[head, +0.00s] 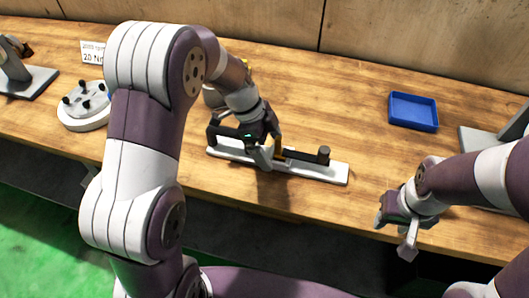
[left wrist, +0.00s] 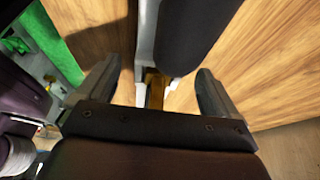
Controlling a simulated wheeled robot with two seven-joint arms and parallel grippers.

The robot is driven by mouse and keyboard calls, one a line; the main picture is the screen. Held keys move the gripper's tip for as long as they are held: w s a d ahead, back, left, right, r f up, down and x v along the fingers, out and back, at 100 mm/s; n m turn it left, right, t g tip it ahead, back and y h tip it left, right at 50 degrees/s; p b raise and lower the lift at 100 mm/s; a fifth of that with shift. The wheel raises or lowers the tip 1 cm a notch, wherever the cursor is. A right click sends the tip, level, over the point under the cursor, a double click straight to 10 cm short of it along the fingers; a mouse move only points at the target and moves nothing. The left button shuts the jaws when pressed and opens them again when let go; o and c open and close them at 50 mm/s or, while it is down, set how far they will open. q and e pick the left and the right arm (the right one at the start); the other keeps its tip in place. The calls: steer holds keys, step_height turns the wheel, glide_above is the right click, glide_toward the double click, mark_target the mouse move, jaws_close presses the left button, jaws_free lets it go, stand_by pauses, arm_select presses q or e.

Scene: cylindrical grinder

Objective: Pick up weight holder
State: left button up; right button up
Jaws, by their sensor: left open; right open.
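In the left wrist view the open fingers (left wrist: 155,92) stand either side of a white strip, a gold-brown piece (left wrist: 155,88) and a large dark part (left wrist: 195,35). I cannot tell whether they touch. My right gripper (head: 394,231) is open and empty at the front table edge.
A blue tray (head: 413,111) stands at the back right. A grey base (head: 478,139) is at the far right. A round white stand (head: 84,122) with dark knobs, a sign (head: 93,52) and a grey fixture (head: 28,82) are at the left.

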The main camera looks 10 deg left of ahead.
arm_select(q)
steer(key=shift+x, duration=1.1)
steer(key=c, duration=1.4)
steer(key=shift+r, duration=0.1)
jaws_close()
